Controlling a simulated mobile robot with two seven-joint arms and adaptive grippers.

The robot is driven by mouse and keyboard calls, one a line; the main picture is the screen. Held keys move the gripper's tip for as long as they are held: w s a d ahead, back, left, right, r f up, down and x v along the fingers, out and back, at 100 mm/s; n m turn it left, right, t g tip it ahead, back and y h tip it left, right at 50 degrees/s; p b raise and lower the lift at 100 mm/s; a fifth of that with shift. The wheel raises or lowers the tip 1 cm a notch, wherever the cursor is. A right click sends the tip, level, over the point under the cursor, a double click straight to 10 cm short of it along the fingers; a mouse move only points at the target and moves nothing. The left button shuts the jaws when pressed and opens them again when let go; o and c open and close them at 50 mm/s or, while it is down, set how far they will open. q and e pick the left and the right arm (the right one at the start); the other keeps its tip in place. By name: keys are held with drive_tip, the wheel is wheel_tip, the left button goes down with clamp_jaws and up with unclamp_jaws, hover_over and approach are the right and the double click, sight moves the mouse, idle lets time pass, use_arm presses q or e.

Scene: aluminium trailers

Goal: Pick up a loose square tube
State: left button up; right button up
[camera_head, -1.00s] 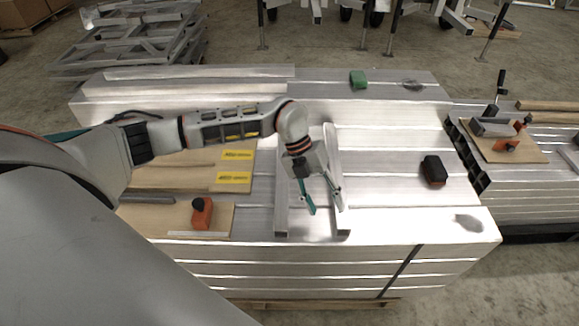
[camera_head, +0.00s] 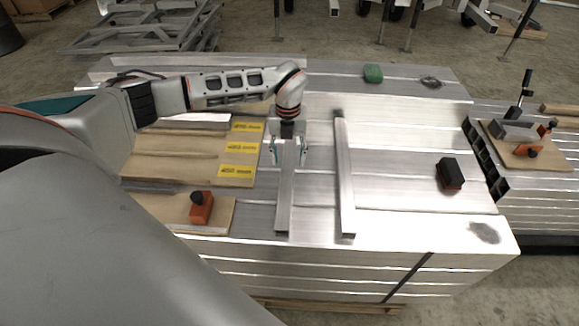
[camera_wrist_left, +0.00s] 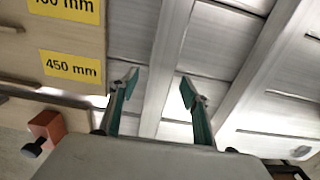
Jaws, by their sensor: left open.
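Two loose square tubes lie side by side on the stack of aluminium profiles. The left tube (camera_head: 285,205) and the right tube (camera_head: 345,190) both run front to back. My left gripper (camera_head: 288,156) is open and points down over the far part of the left tube, one finger to each side of it. In the left wrist view, the open fingers (camera_wrist_left: 159,88) stand either side of the left tube (camera_wrist_left: 167,55), with gaps showing. The right tube (camera_wrist_left: 262,75) passes to the right of them. I cannot tell how high the fingertips are. My right gripper is not in view.
Wooden boards with yellow labels (camera_head: 239,172) and an orange-black tool (camera_head: 201,208) lie left of the tubes. A black block (camera_head: 450,173) lies to the right, a green one (camera_head: 373,73) at the back. A second stack (camera_head: 540,195) stands at right.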

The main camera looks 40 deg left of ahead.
use_arm(q)
drive_tip(key=shift+f, duration=1.05)
clamp_jaws()
drive_tip(key=shift+r, duration=0.25)
